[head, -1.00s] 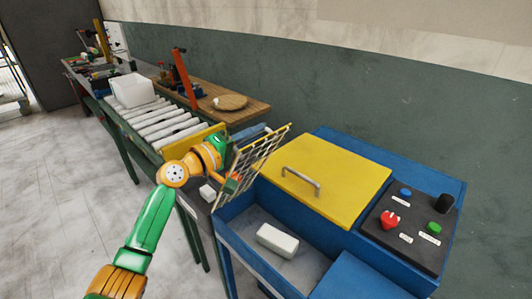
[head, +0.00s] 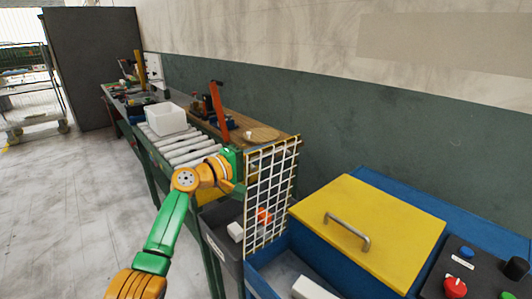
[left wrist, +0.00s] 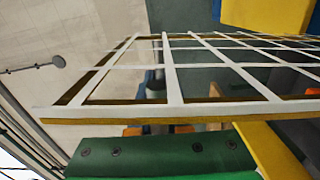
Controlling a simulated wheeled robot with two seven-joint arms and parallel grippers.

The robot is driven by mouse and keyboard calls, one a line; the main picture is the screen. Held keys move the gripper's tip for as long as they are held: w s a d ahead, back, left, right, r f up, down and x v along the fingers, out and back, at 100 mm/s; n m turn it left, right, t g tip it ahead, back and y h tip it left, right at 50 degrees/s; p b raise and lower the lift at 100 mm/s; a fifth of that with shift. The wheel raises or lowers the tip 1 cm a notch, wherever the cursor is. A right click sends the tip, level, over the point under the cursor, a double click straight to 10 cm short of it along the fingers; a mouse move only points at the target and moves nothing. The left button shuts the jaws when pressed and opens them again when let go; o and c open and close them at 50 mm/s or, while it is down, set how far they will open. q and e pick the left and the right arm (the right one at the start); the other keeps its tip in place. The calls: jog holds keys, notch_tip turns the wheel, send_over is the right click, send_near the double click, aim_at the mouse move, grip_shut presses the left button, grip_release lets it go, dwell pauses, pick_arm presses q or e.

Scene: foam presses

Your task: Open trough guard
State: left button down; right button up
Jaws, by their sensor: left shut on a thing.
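The trough guard, a pale wire mesh panel with a yellowish frame (head: 272,190), stands nearly upright at the left end of the blue press trough (head: 262,277). My left gripper (head: 240,186) is at the guard's left edge and shut on it; the mesh partly hides its fingertips. In the left wrist view the guard's mesh (left wrist: 170,70) stretches across the picture, just beyond the green part of my gripper (left wrist: 165,157). A white foam block (head: 316,287) lies in the trough, cut by the picture's bottom edge. My right gripper is out of view.
The yellow lid (head: 375,225) with a metal handle is shut, beside a control panel with a red knob (head: 455,287). A grey bin (head: 222,250) with a white block stands left of the trough. Behind are a roller conveyor (head: 185,148) and a white tub (head: 166,118).

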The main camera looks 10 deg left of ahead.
pick_arm(q)
jog(key=c, duration=0.9)
grip_release()
jog(key=shift+d, duration=0.1)
jog(key=b+v, duration=0.2)
jog(key=v, duration=0.4)
jog(key=shift+s+f, duration=0.15)
jog(key=shift+s+a, duration=0.3)
jog(key=shift+a, duration=0.05)
